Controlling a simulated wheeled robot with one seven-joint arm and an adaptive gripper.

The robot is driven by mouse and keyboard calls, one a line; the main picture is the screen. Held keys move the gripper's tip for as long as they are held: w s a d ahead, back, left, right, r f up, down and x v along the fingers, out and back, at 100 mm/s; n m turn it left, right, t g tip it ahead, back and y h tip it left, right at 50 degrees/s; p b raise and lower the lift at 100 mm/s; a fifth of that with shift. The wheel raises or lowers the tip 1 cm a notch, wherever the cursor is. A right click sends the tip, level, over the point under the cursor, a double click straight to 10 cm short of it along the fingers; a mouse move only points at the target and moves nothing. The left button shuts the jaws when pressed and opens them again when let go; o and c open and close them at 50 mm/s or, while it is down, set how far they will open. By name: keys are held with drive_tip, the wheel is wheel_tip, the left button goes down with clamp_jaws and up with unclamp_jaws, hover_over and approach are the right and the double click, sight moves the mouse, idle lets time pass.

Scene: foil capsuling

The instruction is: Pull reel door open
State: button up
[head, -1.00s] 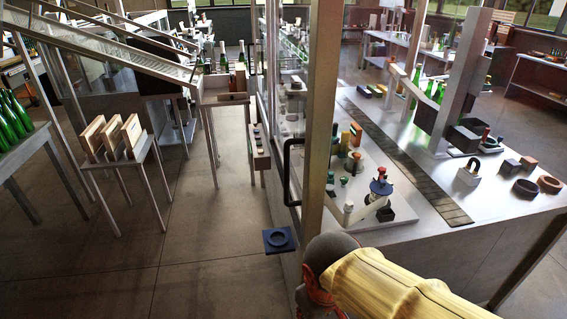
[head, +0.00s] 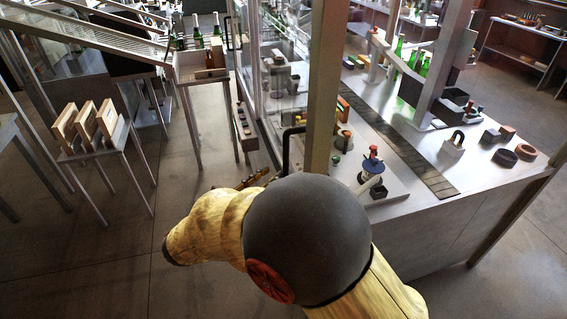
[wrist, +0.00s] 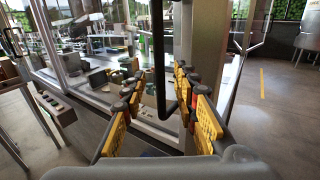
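The reel door is a framed glass panel; its black vertical bar handle (head: 287,150) shows beside the metal post in the head view, its lower part hidden by my arm. In the wrist view the handle (wrist: 158,50) runs down the middle and bends right to the frame near its lower end. My gripper (wrist: 158,80) is open, with yellow-padded fingers on either side of the handle. I cannot tell whether either finger touches it. In the head view my gripper (head: 250,180) is mostly hidden behind my yellow arm. The door looks shut.
A control box with buttons (head: 243,128) is left of the door. The floor at the lower left is clear.

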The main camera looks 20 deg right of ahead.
sight(284, 166)
drive_tip(key=x, duration=0.7)
drive_tip(key=shift+w+d+b, duration=0.2)
drive_tip(key=shift+d+b, duration=0.05)
drive_tip(key=shift+b, duration=0.15)
drive_tip(key=shift+c, duration=0.3)
clamp_jaws()
